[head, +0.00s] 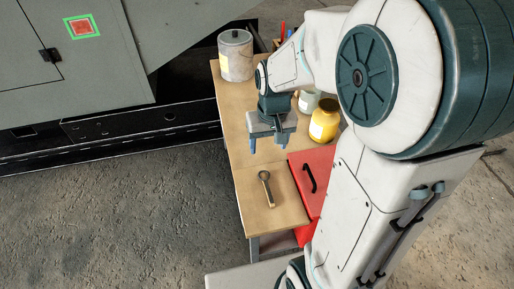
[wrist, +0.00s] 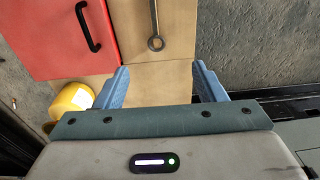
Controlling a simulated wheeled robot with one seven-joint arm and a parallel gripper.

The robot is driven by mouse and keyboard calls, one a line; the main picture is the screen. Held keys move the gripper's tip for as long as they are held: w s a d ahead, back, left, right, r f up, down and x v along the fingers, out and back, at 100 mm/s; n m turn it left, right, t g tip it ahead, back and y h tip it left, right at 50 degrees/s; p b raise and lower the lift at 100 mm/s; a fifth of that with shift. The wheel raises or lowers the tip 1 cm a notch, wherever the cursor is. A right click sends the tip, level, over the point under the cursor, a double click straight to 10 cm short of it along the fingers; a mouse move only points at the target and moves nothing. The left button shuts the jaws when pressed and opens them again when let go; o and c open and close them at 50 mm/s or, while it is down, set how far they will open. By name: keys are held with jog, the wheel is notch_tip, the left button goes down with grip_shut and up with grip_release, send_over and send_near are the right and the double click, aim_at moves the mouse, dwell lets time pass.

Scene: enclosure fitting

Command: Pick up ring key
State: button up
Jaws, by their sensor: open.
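A red case (head: 322,165) with a black handle (head: 309,178) sits right of the key. A yellow jar (head: 324,120), a pale jar (head: 308,101) and a grey lidded canister (head: 236,57) stand farther back. A grey enclosure (head: 110,50) is at the left. Bench around the key is clear.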

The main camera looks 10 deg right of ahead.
jog(key=w+f, duration=0.4)
jog(key=f, duration=0.1)
jog(key=g, duration=0.1)
send_over(264, 176)
jog(key=f, duration=0.9)
jog(key=shift+s+a+f, duration=0.2)
jog(key=shift+s+f, duration=0.1)
jog(key=f, duration=0.4)
jog(key=shift+w+d, duration=0.25)
jog(key=shift+f, duration=0.6)
jog(key=shift+f+b, duration=0.25)
jog(key=shift+b, duration=0.15)
jog(key=c, duration=0.9)
